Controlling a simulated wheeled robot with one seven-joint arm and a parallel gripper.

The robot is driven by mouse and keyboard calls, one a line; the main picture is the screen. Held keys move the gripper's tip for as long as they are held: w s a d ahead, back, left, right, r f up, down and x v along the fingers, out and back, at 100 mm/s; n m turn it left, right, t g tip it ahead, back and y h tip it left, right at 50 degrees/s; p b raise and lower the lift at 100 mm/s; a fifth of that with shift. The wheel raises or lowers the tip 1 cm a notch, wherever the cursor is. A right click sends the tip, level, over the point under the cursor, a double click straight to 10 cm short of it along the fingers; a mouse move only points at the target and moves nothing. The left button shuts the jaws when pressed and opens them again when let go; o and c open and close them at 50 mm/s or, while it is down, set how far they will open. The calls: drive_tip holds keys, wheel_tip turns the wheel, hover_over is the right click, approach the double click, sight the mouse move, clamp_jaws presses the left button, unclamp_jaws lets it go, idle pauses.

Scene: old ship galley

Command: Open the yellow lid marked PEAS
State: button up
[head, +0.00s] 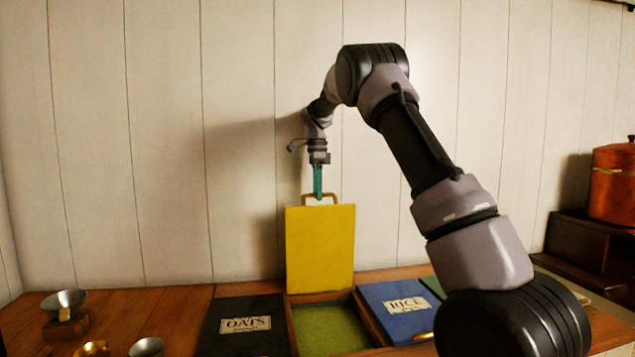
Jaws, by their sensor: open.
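The yellow lid (320,247) stands upright at the back of its bin, its plain face towards me. No PEAS marking shows on this face. The bin beneath it is open and shows green contents (330,328). A brass-coloured handle (308,198) is at the lid's top edge. My gripper (317,194) points down at this handle, its teal fingers right at it. The jaws are open; whether the fingers touch the handle cannot be told.
A black lid marked OATS (243,325) lies shut left of the open bin. A blue lid marked RICE (397,308) lies shut on the right, with a green lid (433,287) beyond. Metal bowls and cups (64,302) stand at left. A copper pot (612,185) stands at right.

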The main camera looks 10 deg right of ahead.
wheel_tip(320, 180, up, 10)
drive_tip(key=shift+w, duration=0.35)
drive_tip(key=shift+c, duration=0.4)
drive_tip(key=shift+r, duration=0.1)
drive_tip(key=c, duration=0.5)
drive_tip(key=shift+s+d+r+n, duration=0.15)
drive_tip(key=shift+s+d+n, duration=0.1)
drive_tip(key=shift+n, duration=0.15)
clamp_jaws()
drive_tip(key=s+n+t, duration=0.9)
drive_tip(key=s+n, duration=0.4)
drive_tip(key=n, duration=0.4)
drive_tip(key=shift+w+r+x, duration=0.1)
drive_tip(key=shift+w+x, duration=0.05)
drive_tip(key=shift+x, duration=2)
drive_tip(key=shift+w+r+x, duration=0.15)
drive_tip(key=shift+x, duration=2.05)
drive_tip(key=shift+w+r+x, duration=0.1)
drive_tip(key=shift+x, duration=2.05)
